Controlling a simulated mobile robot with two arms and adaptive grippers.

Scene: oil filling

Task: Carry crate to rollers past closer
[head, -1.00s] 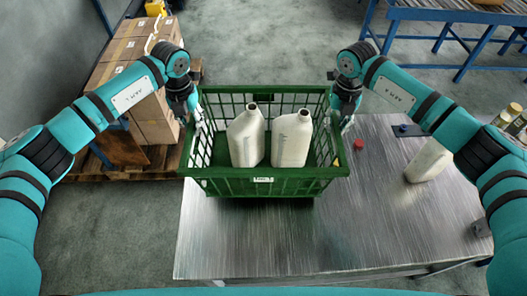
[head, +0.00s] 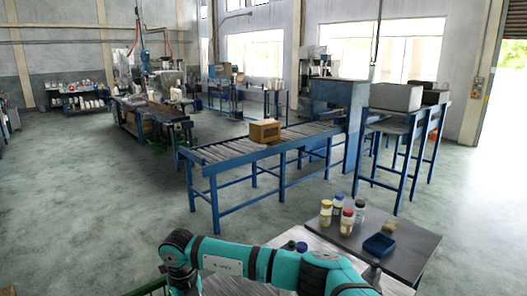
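The green crate shows only as a sliver of its rim (head: 150,287) at the bottom edge, left of my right arm. The bottles in it are out of view. My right arm comes in from the lower right and its wrist bends down past the bottom edge. Both grippers are out of view, so their hold on the crate cannot be seen. The roller conveyor (head: 225,150) on blue legs stands across the middle. A blue box-shaped machine (head: 338,100), possibly the closer, stands at its far right end.
A brown carton (head: 264,131) sits on the rollers. A grey table (head: 385,238) at the lower right bears several small bottles and a blue tray (head: 379,245). Open floor (head: 90,200) lies at the left. A workbench (head: 140,112) stands farther back.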

